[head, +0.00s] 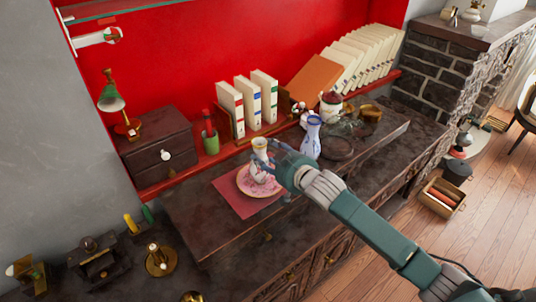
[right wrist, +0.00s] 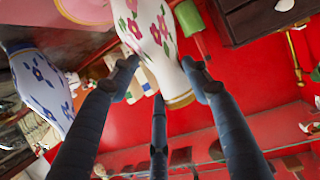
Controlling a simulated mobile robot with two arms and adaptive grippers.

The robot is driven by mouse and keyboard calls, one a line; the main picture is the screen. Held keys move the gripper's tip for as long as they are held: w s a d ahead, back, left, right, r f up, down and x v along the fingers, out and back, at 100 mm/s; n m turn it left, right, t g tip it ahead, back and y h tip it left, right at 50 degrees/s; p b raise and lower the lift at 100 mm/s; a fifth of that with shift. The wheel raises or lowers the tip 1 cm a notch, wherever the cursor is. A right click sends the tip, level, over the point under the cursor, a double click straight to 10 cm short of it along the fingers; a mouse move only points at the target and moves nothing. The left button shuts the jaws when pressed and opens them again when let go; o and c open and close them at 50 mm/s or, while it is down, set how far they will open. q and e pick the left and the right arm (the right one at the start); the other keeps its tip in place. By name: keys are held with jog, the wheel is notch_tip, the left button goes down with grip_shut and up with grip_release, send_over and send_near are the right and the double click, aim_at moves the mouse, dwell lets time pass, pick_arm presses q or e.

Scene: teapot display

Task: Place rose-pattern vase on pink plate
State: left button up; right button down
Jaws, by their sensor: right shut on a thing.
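The rose-pattern vase (head: 260,146) is white with pink flowers and a gold rim, and stands roughly upright over the pink plate (head: 243,183). My right gripper (head: 268,163) is shut on the vase. The right wrist view, which is upside down, shows the flowered vase (right wrist: 150,28) between the fingers of my right gripper (right wrist: 155,78), near its neck. A part of the pink plate (right wrist: 85,10) shows at the top edge there. The vase's base is hidden, so I cannot tell whether it touches the plate. My left gripper is not in view.
The plate lies on a red mat (head: 230,200) on a dark cabinet (head: 200,222). A blue-flowered white vase (head: 311,138) stands close to the right of my gripper.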

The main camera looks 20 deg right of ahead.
jog(key=c, duration=0.8)
grip_release()
jog(key=shift+f, duration=0.15)
jog(key=shift+c, duration=0.2)
jog(key=shift+r, duration=0.25)
jog(key=b+v, duration=0.1)
jog(key=v, duration=1.1)
jog(key=shift+b, duration=0.4)
jog(key=shift+f, duration=0.1)
